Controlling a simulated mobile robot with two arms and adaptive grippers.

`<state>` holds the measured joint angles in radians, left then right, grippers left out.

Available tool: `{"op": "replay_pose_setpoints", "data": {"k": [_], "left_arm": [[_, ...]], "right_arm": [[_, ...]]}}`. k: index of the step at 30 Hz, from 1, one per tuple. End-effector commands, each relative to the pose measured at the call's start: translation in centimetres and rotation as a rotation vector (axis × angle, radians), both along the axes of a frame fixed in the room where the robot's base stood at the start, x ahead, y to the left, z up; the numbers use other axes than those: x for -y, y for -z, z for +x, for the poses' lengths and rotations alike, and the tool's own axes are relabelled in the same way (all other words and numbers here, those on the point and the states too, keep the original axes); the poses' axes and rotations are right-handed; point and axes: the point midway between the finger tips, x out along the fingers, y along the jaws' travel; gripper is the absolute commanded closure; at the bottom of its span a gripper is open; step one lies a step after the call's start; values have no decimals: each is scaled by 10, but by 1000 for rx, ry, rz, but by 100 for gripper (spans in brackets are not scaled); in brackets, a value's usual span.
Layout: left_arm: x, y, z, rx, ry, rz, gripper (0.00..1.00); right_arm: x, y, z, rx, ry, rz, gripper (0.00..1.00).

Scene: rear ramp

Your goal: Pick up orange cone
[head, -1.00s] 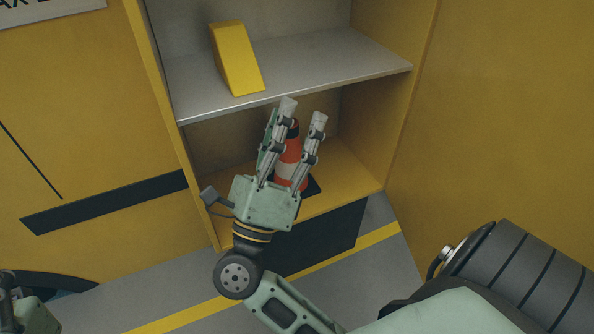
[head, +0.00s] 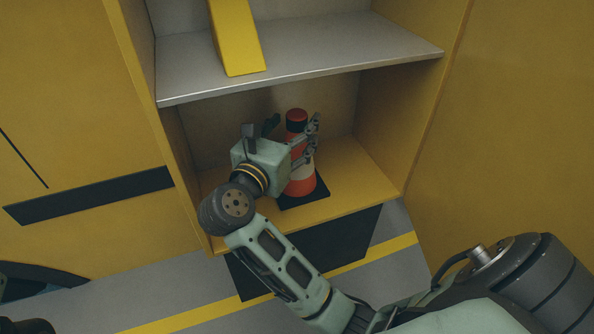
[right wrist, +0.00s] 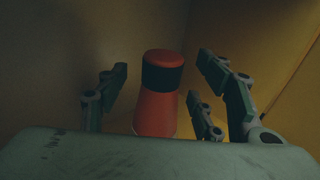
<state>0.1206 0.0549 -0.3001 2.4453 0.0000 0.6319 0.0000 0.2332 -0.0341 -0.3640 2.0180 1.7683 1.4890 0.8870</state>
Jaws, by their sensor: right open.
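The orange cone (head: 300,178) stands upright on its dark square base on the lower shelf of the yellow cabinet. It has a black band near the top and a white band lower down. My right gripper (head: 306,138) is in the lower compartment beside the cone, its fingers at the cone's upper part. In the right wrist view the cone (right wrist: 158,95) stands between the spread fingers (right wrist: 160,90), with visible gaps on both sides. The gripper is open. The cone's lower part is hidden there by the gripper's palm. My left gripper is not clearly in view.
A yellow wedge (head: 237,40) lies on the grey upper shelf (head: 330,48), above the cone. Cabinet side walls (head: 395,120) flank the compartment. The lower shelf (head: 365,188) has free room right of the cone.

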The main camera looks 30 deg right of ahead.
Motion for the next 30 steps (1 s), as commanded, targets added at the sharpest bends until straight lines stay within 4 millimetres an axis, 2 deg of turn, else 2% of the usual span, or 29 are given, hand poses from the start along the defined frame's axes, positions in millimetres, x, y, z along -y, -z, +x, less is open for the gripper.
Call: {"op": "replay_pose_setpoints", "data": {"k": [4,12,30], "left_arm": [[1,-1,-3,23,-1,1,32],[1,-4,-3,25,-1,2,32],[1,-4,-4,26,-1,2,32]], "right_arm": [[15,2,9,1,1,-3,39],[18,1,11,-2,0,-1,39],[17,2,11,-2,-2,0,91]]}}
